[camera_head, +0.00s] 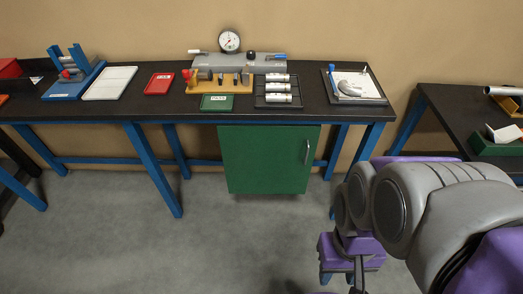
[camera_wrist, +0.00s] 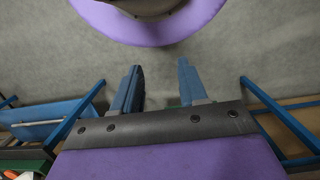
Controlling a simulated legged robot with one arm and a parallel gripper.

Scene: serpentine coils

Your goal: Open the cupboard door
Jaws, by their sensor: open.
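The green cupboard (camera_head: 265,165) hangs under the black-topped workbench in the head view. Its door is shut, with a slim vertical silver handle (camera_head: 307,152) near its upper right edge. My gripper (camera_wrist: 155,88) shows in the wrist view with its two blue fingers spread apart and nothing between them. In the head view my arm is at the right, and the gripper (camera_head: 340,277) is low on the floor side, apart from the cupboard and to the right of the handle. The cupboard handle does not show in the wrist view.
Blue bench legs (camera_head: 153,170) stand left and right of the cupboard. A second bench (camera_head: 455,115) is at the right. The grey floor (camera_head: 240,235) in front is clear.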

